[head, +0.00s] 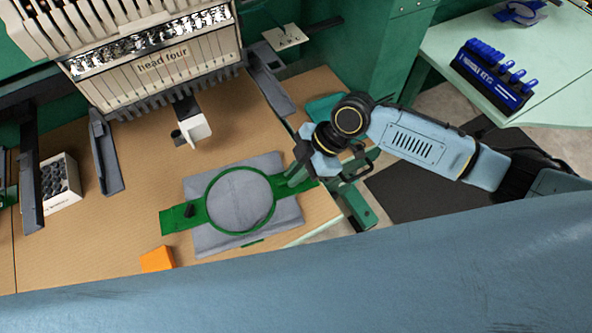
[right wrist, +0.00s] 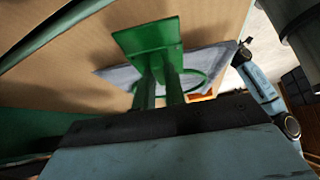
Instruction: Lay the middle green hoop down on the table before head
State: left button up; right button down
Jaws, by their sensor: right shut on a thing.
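The green hoop (head: 209,202) holds grey cloth (head: 240,195) stretched in its ring. It is over the table (head: 120,240) in front of the machine head labelled "head four" (head: 160,65), flat or nearly so. I cannot tell whether it touches the tabletop. Its green arm plates stick out left and right. My right gripper (head: 298,178) is at the right-hand plate, shut on the hoop. In the right wrist view the green plate (right wrist: 146,36) is at the fingertips (right wrist: 158,75), with the grey cloth (right wrist: 112,77) beyond. My left gripper is not in view.
An orange block (head: 157,258) sits near the table's front edge. A white box of dark spools (head: 62,183) stands at the left. A blue rack (head: 490,75) is on a separate pale table at upper right. Bare tabletop lies left of the hoop.

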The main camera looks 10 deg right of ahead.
jog(key=c, duration=1.4)
grip_release()
